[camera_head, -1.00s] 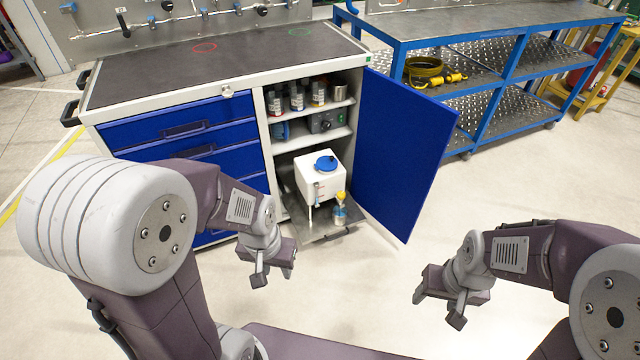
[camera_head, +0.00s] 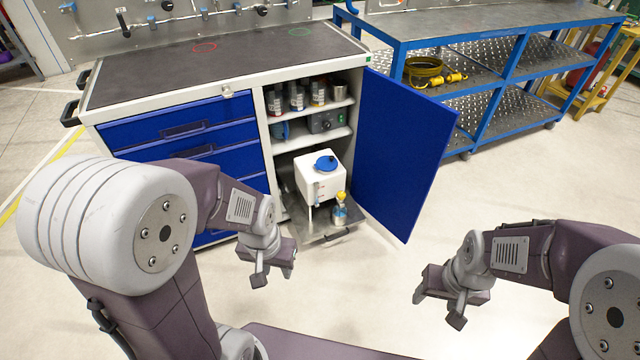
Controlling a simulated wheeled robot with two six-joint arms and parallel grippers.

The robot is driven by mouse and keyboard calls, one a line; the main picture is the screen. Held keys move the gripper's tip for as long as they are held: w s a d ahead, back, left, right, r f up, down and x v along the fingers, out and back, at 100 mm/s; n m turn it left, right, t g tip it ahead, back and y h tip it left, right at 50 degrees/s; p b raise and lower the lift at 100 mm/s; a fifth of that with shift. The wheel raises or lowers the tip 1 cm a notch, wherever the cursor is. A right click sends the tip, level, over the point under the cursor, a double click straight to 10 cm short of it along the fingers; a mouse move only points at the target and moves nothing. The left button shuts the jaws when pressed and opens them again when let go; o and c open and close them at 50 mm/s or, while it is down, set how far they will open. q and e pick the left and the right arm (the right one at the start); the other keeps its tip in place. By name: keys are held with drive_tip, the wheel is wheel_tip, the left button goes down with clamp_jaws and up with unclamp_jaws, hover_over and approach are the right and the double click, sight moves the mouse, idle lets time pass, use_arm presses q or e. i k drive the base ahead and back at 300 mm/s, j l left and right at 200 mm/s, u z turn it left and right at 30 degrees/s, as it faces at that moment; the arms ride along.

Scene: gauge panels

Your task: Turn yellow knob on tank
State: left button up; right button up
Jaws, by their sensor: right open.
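The white tank (camera_head: 318,180) with a blue lid (camera_head: 326,163) sits low in the open cabinet. The small yellow knob (camera_head: 342,196) is at the tank's lower right front, above a small container (camera_head: 339,214). My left gripper (camera_head: 272,279) is in front of the cabinet, left of and nearer than the tank; whether its jaws are open is hard to see. My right gripper (camera_head: 440,308) is open and empty above the floor, to the right of and nearer than the tank. Neither gripper touches the tank or the knob.
The blue cabinet door (camera_head: 405,150) stands open at the right of the tank. A pulled-out shelf (camera_head: 325,237) is under the tank. Cans (camera_head: 297,98) and a grey device (camera_head: 325,121) fill upper shelves. A blue workbench (camera_head: 480,22) is behind right. The floor between my arms is clear.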

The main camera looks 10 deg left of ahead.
sight(341, 195)
drive_tip(key=i+j+u, duration=0.15)
drive_tip(key=u, duration=0.2)
drive_tip(key=i+j+u, duration=0.1)
drive_tip(key=i+u, duration=0.35)
drive_tip(key=u, duration=0.25)
